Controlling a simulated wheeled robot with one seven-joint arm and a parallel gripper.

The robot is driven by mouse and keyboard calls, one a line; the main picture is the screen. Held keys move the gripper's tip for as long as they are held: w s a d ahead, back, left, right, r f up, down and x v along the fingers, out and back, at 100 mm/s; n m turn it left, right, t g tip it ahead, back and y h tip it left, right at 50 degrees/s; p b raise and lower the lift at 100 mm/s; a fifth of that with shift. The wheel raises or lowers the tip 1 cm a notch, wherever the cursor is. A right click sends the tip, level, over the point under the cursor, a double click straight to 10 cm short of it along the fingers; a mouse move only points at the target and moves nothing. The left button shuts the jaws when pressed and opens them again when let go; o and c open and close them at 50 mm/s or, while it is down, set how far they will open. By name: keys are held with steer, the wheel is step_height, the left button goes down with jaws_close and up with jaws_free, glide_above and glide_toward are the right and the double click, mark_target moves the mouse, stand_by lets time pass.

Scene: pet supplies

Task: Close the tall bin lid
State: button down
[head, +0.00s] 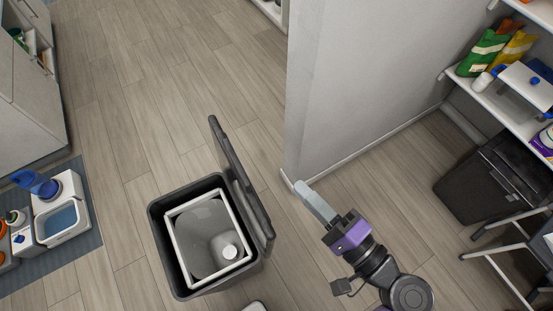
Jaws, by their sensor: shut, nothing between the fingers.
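The tall bin (161,238) stands on the floor at the lower middle of the head view. It is dark grey, with a white inner frame and a small white item (230,252) at its bottom. Its lid (241,183) is open and stands roughly upright on the bin's right side. My gripper (306,188) is to the right of the lid, apart from it, close to the wall corner. Its fingers are shut and hold nothing.
A grey wall (370,70) ends in a corner just behind my gripper. A shelf (492,100) with bags and a black bin (480,185) are at the right. Wooden floor is free beyond the bin.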

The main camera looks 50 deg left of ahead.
mark_target(242, 189)
steer(key=s+a+p, duration=0.1)
steer(key=s+a, duration=0.4)
steer(key=a, duration=0.5)
steer(key=shift+a+r+p, duration=0.25)
steer(key=shift+r+p, duration=0.1)
